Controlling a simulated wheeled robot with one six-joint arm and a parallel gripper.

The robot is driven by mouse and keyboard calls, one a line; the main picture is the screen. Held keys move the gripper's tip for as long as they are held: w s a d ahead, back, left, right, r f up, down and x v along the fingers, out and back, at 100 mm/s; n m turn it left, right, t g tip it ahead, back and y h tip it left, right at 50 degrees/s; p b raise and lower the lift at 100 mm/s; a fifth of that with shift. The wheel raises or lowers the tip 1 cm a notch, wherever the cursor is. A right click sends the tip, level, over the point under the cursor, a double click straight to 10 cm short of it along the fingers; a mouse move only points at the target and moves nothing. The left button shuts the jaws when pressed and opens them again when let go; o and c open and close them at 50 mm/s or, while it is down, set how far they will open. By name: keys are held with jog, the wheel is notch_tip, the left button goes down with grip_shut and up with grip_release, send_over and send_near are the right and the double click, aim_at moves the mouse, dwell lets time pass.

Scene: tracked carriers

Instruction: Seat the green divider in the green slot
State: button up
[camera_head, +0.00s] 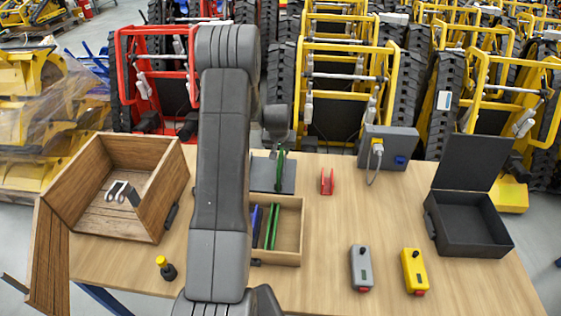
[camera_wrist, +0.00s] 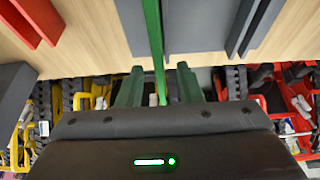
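The green divider (camera_wrist: 153,35) is a thin upright green strip, seen edge-on in the wrist view and partly in the head view (camera_head: 280,168). It stands at a grey plate (camera_head: 262,175) near the far edge of the table. My gripper (camera_wrist: 160,68) is over it; its two dark green fingers stand on either side of the strip, with a visible gap on each side. The foot of the divider and the green slot cannot be made out, so I cannot tell how deep it sits.
A wooden tray (camera_head: 300,215) holds blue and green dividers (camera_head: 272,226). A red holder (camera_head: 327,182) and a grey box with a cable (camera_head: 388,146) stand to the right. A wooden crate (camera_head: 165,200) is left, a black case (camera_head: 470,222) right.

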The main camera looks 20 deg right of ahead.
jog(key=shift+p+x, duration=0.45)
jog(key=shift+x, duration=1.1)
grip_shut()
